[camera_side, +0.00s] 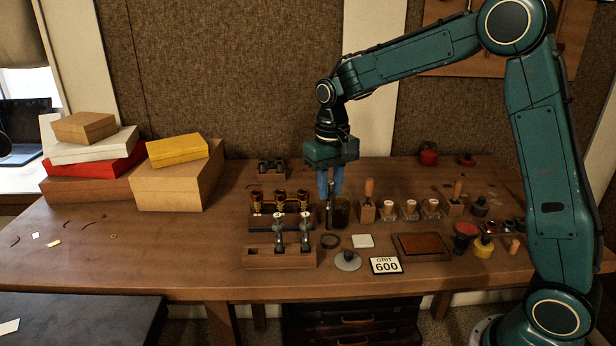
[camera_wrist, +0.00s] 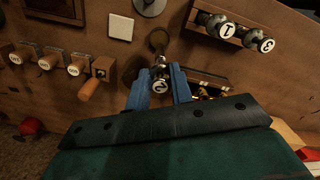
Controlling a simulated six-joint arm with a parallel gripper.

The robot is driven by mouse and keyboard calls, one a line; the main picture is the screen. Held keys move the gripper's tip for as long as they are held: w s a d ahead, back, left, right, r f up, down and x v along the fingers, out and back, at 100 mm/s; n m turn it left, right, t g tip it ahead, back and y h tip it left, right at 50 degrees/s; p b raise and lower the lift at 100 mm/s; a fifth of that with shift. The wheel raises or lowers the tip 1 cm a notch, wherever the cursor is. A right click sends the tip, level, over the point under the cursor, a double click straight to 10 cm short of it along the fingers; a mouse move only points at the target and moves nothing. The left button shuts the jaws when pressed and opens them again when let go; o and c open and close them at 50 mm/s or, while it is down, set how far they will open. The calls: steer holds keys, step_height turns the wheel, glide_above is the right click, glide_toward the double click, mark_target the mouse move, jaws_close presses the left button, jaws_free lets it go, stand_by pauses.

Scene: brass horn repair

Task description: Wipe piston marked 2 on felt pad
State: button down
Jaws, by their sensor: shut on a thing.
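My gripper (camera_side: 330,190) points straight down, its blue fingers shut on the piston marked 2 (camera_wrist: 160,85). In the side view the piston (camera_side: 329,214) hangs upright, overlapping the left side of a dark jar (camera_side: 342,211); I cannot tell whether they touch. A white square pad (camera_side: 362,241) lies flat on the bench, in front and to the right of the piston; it also shows in the wrist view (camera_wrist: 120,27). A framed brown pad (camera_side: 421,246) lies further right. I cannot tell which of these pads is felt.
A wooden rack (camera_side: 262,260) holds pistons marked 1 (camera_wrist: 226,30) and 3 (camera_wrist: 265,45). A valve block (camera_side: 262,222) stands behind it. A dark ring (camera_side: 331,241), a grey disc (camera_side: 347,262) and a "GRIT 600" card (camera_side: 386,265) lie in front. Several stoppered bottles (camera_side: 409,210) stand right.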

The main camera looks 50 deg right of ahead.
steer(key=s+d+r, duration=0.3)
steer(key=s+d, duration=0.2)
steer(key=s, duration=0.1)
steer(key=shift+s+d, duration=0.15)
steer(key=shift+s, duration=0.05)
steer(key=shift+f, duration=0.2)
steer(key=shift+f, duration=2.7)
steer(key=shift+f, duration=0.15)
steer(key=shift+s+d, duration=0.35)
steer(key=shift+w+a, duration=0.3)
steer(key=shift+w, duration=0.05)
stand_by(0.4)
steer(key=shift+w+a, duration=0.25)
steer(key=shift+a, duration=0.05)
steer(key=shift+s+d, duration=0.1)
steer(key=shift+d, duration=0.05)
stand_by(0.5)
